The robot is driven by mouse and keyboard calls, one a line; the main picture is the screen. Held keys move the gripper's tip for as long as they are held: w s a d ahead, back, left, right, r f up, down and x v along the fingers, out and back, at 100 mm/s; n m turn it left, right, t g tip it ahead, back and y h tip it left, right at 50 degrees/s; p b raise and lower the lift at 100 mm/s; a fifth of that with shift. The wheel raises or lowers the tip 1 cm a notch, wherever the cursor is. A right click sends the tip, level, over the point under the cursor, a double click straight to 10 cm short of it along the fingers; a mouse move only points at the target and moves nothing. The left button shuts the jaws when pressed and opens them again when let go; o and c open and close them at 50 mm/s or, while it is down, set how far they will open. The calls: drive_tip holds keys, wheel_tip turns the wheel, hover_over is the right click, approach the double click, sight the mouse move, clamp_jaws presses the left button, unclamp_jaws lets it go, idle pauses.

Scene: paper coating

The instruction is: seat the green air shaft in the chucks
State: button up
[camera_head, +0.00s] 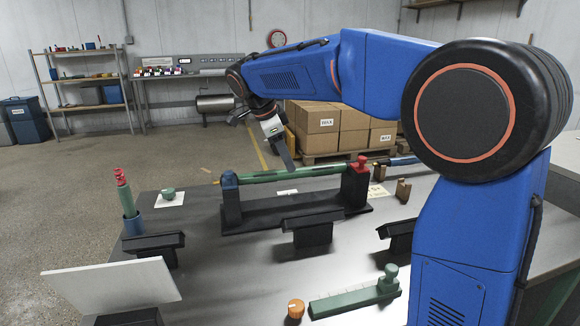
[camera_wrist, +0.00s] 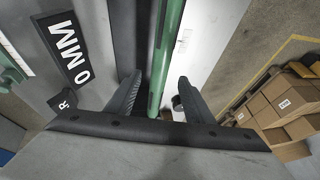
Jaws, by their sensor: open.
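The green air shaft (camera_head: 312,172) lies level across the black stand (camera_head: 285,214), with its left end at the blue chuck (camera_head: 229,179) and its right end at the red-topped chuck (camera_head: 360,165). I cannot tell how deep either end sits in its chuck. My gripper (camera_head: 288,166) is at the shaft, left of its middle. In the wrist view the green shaft (camera_wrist: 168,45) runs between the two spread fingers of my gripper (camera_wrist: 158,92). Neither finger clearly touches it.
Black cradles (camera_head: 312,232) stand in front of the stand. A green block fixture (camera_head: 350,298) and an orange knob (camera_head: 296,308) are near the front. Boxes (camera_head: 340,128) are stacked behind the table.

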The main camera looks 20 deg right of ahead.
drive_tip(key=v, duration=1.2)
drive_tip(key=shift+r, duration=0.1)
